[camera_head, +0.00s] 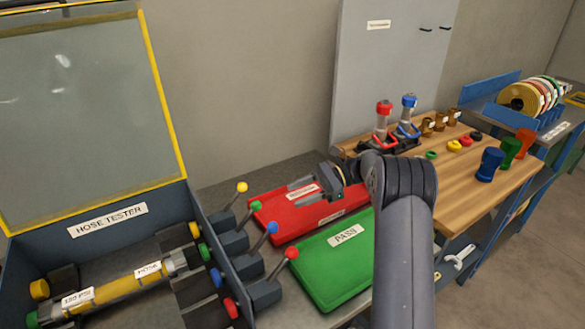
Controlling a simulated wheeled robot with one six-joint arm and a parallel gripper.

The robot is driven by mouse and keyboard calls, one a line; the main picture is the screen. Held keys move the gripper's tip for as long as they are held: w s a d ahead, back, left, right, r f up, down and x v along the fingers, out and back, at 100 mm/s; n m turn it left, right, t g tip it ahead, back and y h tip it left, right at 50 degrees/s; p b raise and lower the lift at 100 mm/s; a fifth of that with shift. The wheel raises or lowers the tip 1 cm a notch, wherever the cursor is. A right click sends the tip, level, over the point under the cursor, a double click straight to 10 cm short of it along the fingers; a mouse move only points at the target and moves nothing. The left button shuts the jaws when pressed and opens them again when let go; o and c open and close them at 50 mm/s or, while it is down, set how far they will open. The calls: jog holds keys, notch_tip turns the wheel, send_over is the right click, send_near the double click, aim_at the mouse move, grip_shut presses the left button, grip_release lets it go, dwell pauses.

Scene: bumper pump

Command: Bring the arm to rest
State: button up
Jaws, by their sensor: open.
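My arm (403,250) rises from the bottom right, bends at a dark elbow and reaches left over the bench. My gripper (297,191) is above the red tray (268,222), its two grey fingers pointing left. The fingers are apart with nothing held between them; a white label on the tray shows in the gap. Its exact height above the tray is hard to tell. The wrist is foreshortened behind the elbow.
A hose tester (112,222) with raised clear lid (85,110) and colored levers stands left, a yellow hose (120,290) inside. A green PASS tray (325,262) lies in front. A wooden bench (462,195) behind the elbow carries fittings, rings and colored cups.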

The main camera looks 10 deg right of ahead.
jog(key=p+x, duration=0.1)
jog(key=x, duration=0.9)
jog(key=shift+a+p, duration=0.35)
jog(key=shift+p, duration=0.05)
jog(key=shift+s+r, duration=0.1)
jog(key=shift+r, duration=0.15)
